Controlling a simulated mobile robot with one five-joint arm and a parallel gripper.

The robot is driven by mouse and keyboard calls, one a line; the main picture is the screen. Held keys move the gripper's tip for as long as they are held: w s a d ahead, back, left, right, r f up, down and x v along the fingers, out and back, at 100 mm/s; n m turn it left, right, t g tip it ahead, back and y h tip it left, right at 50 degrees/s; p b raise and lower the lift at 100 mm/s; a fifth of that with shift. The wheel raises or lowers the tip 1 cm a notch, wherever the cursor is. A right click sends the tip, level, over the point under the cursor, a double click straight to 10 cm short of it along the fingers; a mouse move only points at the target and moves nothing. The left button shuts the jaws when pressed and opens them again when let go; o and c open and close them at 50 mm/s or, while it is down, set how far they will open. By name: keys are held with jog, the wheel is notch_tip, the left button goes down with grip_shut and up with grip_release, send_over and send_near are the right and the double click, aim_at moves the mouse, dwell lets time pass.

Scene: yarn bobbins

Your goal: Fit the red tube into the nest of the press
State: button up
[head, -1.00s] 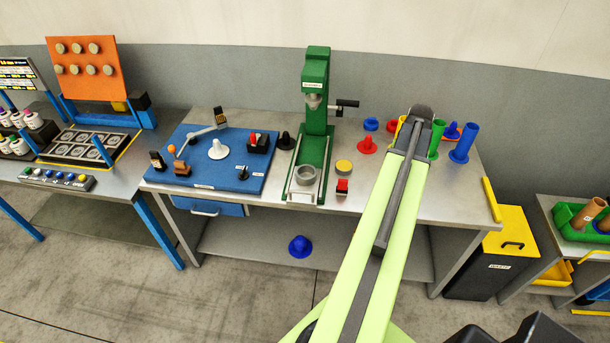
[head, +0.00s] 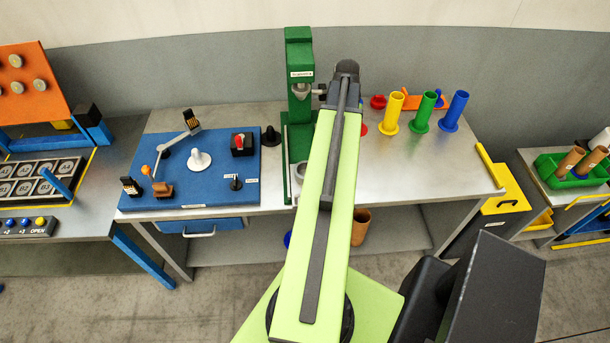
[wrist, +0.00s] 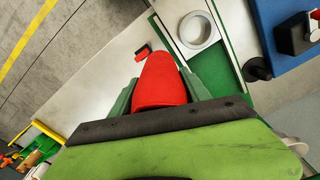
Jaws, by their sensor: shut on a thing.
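The red tube (wrist: 160,80) is in my gripper (wrist: 160,86); the green fingers close on it from both sides in the wrist view. The tube's far end points up the picture, below and left of the nest, a grey ring (wrist: 196,47) on the press base. The ring looks empty, and the tube is apart from it in the picture; its height above the bench cannot be told. The green press (head: 299,60) stands at the back of the bench in the head view.
A blue board (head: 215,170) with several fixtures lies left of the press. A yellow tube (head: 392,112), green tube (head: 424,112) and blue tube (head: 455,110) stand at the back right. The bench's right front (head: 430,175) is clear.

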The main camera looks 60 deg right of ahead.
jog(key=w+a+f+b, duration=0.6)
jog(key=w+f+b, duration=0.3)
jog(key=f+b, duration=0.2)
jog(key=shift+a+f, duration=0.15)
jog(key=shift+a, duration=0.15)
jog(key=o, duration=1.4)
notch_tip(320, 180, up, 12)
jog(key=p, duration=1.2)
jog(key=shift+r, duration=0.2)
